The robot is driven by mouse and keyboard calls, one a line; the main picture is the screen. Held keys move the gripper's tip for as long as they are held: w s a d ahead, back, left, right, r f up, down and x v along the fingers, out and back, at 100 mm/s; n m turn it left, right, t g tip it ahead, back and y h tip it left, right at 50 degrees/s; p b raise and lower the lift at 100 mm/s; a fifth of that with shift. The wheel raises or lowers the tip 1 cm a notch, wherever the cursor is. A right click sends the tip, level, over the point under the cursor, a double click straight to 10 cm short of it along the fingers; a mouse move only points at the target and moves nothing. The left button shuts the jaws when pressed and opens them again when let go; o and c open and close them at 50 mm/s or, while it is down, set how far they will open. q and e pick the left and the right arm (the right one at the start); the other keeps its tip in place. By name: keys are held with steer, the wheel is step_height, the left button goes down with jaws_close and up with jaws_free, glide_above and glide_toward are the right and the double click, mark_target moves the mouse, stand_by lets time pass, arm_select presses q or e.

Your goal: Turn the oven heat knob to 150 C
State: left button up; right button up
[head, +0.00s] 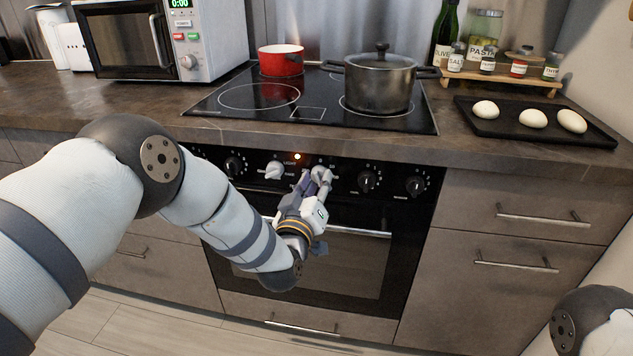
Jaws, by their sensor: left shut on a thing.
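The black oven (300,262) is built in under the counter, with a row of knobs on its control panel. My left gripper (317,178) is at the middle of this panel. It is shut on a pale knob (321,171), the one just right of the small lit orange lamp (297,156). The fingers cover much of this knob, and I cannot read its setting or temperature marks. Another pale knob (273,170), by the word LIGHT, is free to the left. My right gripper is out of view; only part of my right arm shows at the lower right.
Black knobs (366,181) sit to the right of my left gripper, close by. The oven door handle (350,230) runs just below it. The counter edge overhangs the panel. A pot (379,82) and a red pan (281,61) stand on the hob above.

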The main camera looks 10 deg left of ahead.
arm_select(q)
steer(key=shift+r, duration=0.1)
stand_by(0.5)
steer(key=o, duration=1.2)
steer(key=shift+c, duration=0.2)
steer(key=s+a, duration=0.1)
steer(key=s, duration=1.1)
steer(key=shift+a+f, duration=0.15)
steer(key=shift+f, duration=0.05)
